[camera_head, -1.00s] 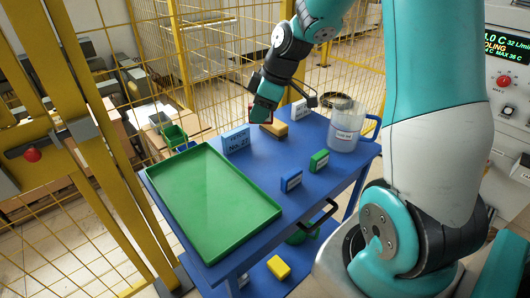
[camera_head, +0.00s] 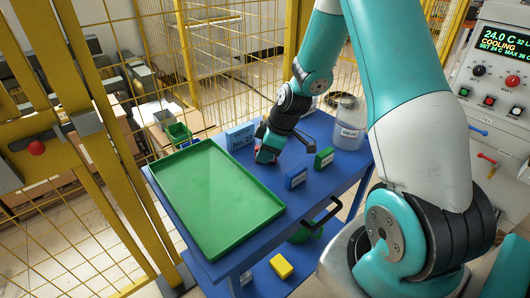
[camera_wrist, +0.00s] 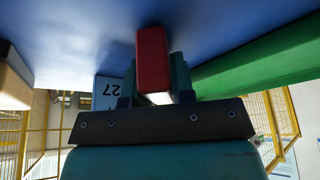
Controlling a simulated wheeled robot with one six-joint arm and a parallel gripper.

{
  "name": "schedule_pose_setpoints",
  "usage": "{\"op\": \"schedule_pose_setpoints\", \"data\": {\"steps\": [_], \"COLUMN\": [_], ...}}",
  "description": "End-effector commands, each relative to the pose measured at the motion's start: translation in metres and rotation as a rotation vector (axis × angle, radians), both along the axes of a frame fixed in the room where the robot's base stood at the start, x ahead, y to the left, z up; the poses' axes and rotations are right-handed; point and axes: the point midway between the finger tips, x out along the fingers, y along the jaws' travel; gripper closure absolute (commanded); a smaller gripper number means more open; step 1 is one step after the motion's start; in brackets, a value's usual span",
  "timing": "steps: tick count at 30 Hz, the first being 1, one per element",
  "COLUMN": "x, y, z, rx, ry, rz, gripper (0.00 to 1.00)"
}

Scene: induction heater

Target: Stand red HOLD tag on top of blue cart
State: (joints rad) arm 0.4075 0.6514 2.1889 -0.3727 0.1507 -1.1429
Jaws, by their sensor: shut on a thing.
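The red tag (camera_wrist: 152,58) is between the fingers of my gripper (camera_wrist: 153,88) in the wrist view, and the gripper is shut on it. In the head view my gripper (camera_head: 266,156) is low over the blue cart (camera_head: 238,259), right of the green tray. Only a sliver of the red tag shows there, beside the fingers. The cart's top (camera_wrist: 90,30) fills the upper part of the wrist view, close to the tag. I cannot tell whether the tag touches it. The tag's lettering is hidden.
A green tray (camera_head: 215,245) covers the cart's left side. A light-blue numbered block (camera_head: 240,136) stands behind the gripper. A yellow block (camera_head: 281,266) lies on the lower shelf.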

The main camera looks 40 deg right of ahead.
Motion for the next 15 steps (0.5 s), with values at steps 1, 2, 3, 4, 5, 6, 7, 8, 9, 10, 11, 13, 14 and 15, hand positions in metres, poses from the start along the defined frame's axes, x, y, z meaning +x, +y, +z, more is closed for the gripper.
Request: {"op": "schedule_pose_setpoints", "data": {"steps": [1, 2, 3, 4, 5, 6, 7, 8, 9, 10, 11, 13, 14, 15], "x": [0.0001, 0.0, 0.0, 0.0, 0.0, 0.0, 0.0, 0.0, 0.0, 0.0, 0.0, 0.0, 0.0, 0.0], "y": [0.0001, 0.0, 0.0, 0.0, 0.0001, 0.0, 0.0, 0.0, 0.0, 0.0, 0.0, -0.0001, -0.0001, 0.0], "z": [0.0, -0.0004, -0.0017, -0.003, -0.0042, -0.0025, -0.0024, -0.0023, -0.0022, -0.0023, -0.0022, -0.0022, -0.0022, -0.0021], "rx": [0.0, 0.0, 0.0, 0.0, 0.001, 0.0, 0.0, 0.0, 0.0, 0.0, 0.001, 0.0, 0.001, 0.0], "ry": [0.0, 0.0, 0.0, 0.0, 0.001, 0.0, 0.0, 0.0, 0.0, 0.0, 0.001, 0.0, 0.001, 0.0], "rz": [0.0, 0.0, 0.0, 0.0, 0.0, 0.0, 0.0, 0.0, 0.0, 0.0, 0.0, -0.001, -0.001, -0.001], "gripper": [1.0, 1.0, 1.0, 1.0, 1.0, 0.68, 0.61, 0.54, 0.52, 0.52, 0.52, 0.52, 0.52, 0.52]}}
